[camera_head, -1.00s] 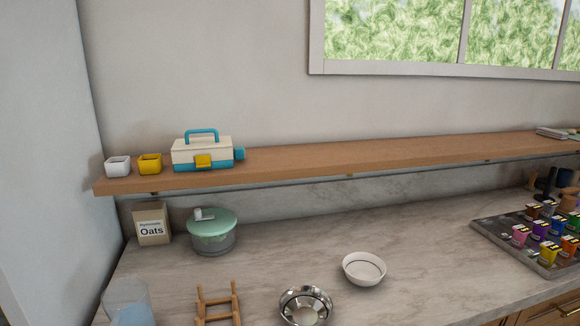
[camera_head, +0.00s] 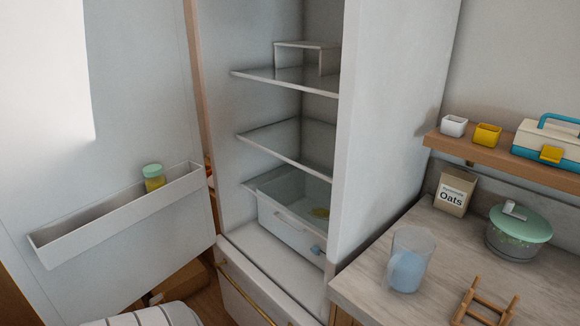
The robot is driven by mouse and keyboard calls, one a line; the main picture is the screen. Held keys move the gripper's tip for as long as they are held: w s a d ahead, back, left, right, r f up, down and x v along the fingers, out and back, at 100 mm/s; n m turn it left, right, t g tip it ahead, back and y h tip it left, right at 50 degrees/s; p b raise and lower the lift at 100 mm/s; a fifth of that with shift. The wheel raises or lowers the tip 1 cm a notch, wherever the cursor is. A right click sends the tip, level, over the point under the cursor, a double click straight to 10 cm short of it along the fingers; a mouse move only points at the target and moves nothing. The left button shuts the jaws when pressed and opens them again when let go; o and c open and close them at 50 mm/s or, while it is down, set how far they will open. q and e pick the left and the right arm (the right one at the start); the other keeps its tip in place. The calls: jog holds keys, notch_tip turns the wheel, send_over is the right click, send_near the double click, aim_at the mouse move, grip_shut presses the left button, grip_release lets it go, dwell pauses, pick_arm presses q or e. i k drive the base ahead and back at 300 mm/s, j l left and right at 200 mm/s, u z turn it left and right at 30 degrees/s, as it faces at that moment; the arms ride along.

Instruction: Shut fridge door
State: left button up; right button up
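The fridge (camera_head: 395,110) stands in the middle of the view, its inside showing glass shelves and a clear drawer (camera_head: 290,218) with something yellow in it. The fridge door (camera_head: 120,120) is swung wide open to the left. Its door bin (camera_head: 120,225) holds a small jar with a green lid (camera_head: 153,178). A lower drawer front with a brass handle (camera_head: 245,293) is below the open compartment. Neither of my grippers is in view.
The counter (camera_head: 365,275) right of the fridge holds a blue-tinted pitcher (camera_head: 408,262), a wooden rack (camera_head: 484,303), an oats box (camera_head: 455,193) and a green-lidded pot (camera_head: 518,230). A wall shelf (camera_head: 480,153) is above. A striped white item (camera_head: 150,316) lies at the bottom left.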

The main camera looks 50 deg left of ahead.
aim_at(94, 93)
jog(key=u, duration=1.6)
jog(key=j+z, duration=0.1)
jog(key=j, duration=0.5)
